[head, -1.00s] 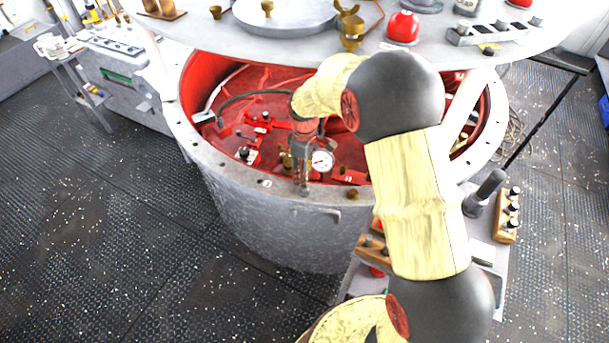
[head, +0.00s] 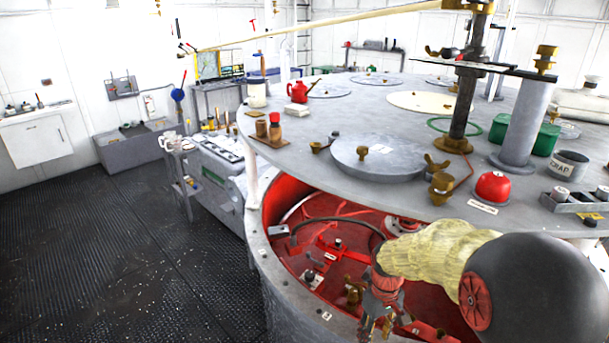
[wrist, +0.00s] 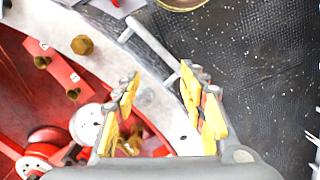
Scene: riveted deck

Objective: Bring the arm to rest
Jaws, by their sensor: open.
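My arm, in a pale yellow sleeve with dark round joints, reaches in from the lower right of the head view. My gripper (head: 376,322) points down at its end, by the near rim of the large round grey vessel (head: 262,262). In the wrist view my gripper (wrist: 160,82) has its two yellow-padded fingers spread apart with nothing between them. The grey rim (wrist: 150,95) lies beyond the fingers; whether they touch it I cannot tell.
The vessel's red interior (head: 330,235) holds a hose and brass fittings; a white gauge (wrist: 88,124) is beside my gripper. The raised grey lid (head: 290,140) overhangs, carrying a red dome (head: 492,187) and a red kettle (head: 297,91). Dark floor (head: 120,240) is open at left.

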